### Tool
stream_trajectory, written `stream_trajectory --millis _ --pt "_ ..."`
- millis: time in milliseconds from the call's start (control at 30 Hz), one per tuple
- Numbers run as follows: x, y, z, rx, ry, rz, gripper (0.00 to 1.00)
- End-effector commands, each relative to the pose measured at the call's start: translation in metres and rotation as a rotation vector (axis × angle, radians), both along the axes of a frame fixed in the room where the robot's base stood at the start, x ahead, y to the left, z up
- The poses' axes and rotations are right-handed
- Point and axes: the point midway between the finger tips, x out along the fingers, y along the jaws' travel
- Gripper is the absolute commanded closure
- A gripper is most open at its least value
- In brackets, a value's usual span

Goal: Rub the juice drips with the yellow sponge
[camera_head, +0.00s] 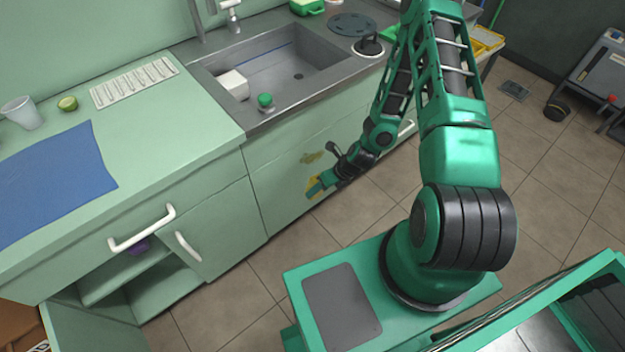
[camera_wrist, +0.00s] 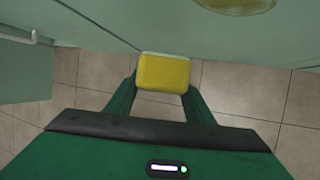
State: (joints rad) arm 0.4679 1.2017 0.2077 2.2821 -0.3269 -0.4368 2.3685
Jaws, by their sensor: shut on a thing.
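My gripper (camera_head: 320,185) is low in front of the cabinet under the sink. In the wrist view the fingers of my gripper (camera_wrist: 163,88) are shut on the yellow sponge (camera_wrist: 164,72), which has a pale edge on its far side. That edge is at or very near the pale green cabinet front; I cannot tell if it touches. A yellowish juice drip (camera_head: 312,157) marks the cabinet front above my gripper. A drip (camera_wrist: 238,4) also shows at the top of the wrist view, apart from the sponge. More yellow shows beside my fingers in the head view, partly hidden.
A blue mat (camera_head: 50,180), a cup (camera_head: 22,112) and a halved lime (camera_head: 67,103) are on the counter (camera_head: 185,125). A lower-left cabinet is open. The tiled floor (camera_head: 265,270) beside the cabinets is clear.

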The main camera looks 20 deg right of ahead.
Motion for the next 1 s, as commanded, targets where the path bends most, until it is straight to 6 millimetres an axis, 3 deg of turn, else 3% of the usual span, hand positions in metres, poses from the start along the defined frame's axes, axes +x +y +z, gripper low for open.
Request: stream_trajectory --millis 700,1000 --pt "0.051 0.022 0.0 0.001 -0.006 0.009 0.73" --pt "0.058 0.024 0.0 0.001 -0.005 0.009 0.73"
